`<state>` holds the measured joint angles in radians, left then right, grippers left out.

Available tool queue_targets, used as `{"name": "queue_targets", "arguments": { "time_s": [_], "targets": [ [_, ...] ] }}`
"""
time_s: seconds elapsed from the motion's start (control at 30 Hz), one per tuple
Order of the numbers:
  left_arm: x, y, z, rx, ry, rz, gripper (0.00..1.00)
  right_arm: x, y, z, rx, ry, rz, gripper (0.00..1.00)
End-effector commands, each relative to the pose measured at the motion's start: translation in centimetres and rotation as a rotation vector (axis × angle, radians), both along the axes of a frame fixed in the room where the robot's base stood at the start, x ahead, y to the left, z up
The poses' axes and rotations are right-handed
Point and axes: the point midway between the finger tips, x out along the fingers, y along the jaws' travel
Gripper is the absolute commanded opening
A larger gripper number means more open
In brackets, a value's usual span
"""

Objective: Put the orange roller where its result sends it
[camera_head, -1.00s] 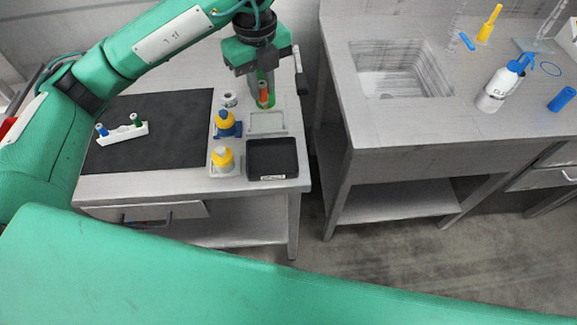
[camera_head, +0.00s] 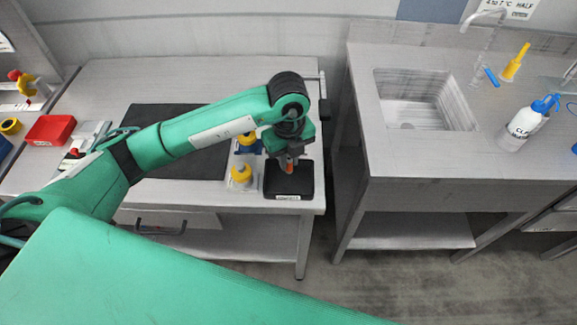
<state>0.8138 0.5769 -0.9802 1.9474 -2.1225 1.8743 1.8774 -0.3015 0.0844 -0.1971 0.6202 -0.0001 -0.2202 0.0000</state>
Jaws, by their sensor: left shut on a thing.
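The orange roller (camera_head: 289,169) is held upright between the fingers of my left gripper (camera_head: 289,163). My left gripper is shut on it, and only its lower part shows. The roller is over the back half of a black tray (camera_head: 272,191) with a white label on its front edge. I cannot tell whether the roller touches the tray floor. My right gripper is not in view.
A black mat (camera_head: 200,165) lies behind my left arm. Right, across a gap, is a counter with a sink (camera_head: 420,100) and a white spray bottle (camera_head: 522,127). A red bin (camera_head: 50,130) is far left.

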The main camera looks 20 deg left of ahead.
Motion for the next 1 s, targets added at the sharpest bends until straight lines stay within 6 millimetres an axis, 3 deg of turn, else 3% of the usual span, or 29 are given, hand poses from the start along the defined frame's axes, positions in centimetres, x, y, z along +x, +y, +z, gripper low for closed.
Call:
{"name": "queue_targets", "arguments": {
  "time_s": [0.17, 0.4, 0.77, 0.8, 0.9, 1.0],
  "targets": [
    [0.0, 0.0, -1.1, 0.001, 0.001, 0.001, 0.0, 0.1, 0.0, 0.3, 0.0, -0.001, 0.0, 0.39],
    [-0.1, 0.0, -4.5, 0.002, 0.002, 0.001, 0.0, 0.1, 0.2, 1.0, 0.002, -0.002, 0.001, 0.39],
    [0.0, 0.0, -5.1, 0.001, -0.001, 0.0, 0.0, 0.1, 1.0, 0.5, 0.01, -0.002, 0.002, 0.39],
    [0.0, 0.0, -5.0, 0.001, -0.001, 0.0, 0.21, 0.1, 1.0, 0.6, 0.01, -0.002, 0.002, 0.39],
    [0.0, 0.0, -5.0, 0.001, -0.001, 0.0, 0.39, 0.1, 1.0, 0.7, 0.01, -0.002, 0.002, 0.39],
    [0.0, 0.0, -5.0, 0.001, -0.001, 0.0, 0.39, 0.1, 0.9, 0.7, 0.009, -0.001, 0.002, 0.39]
  ]
}}
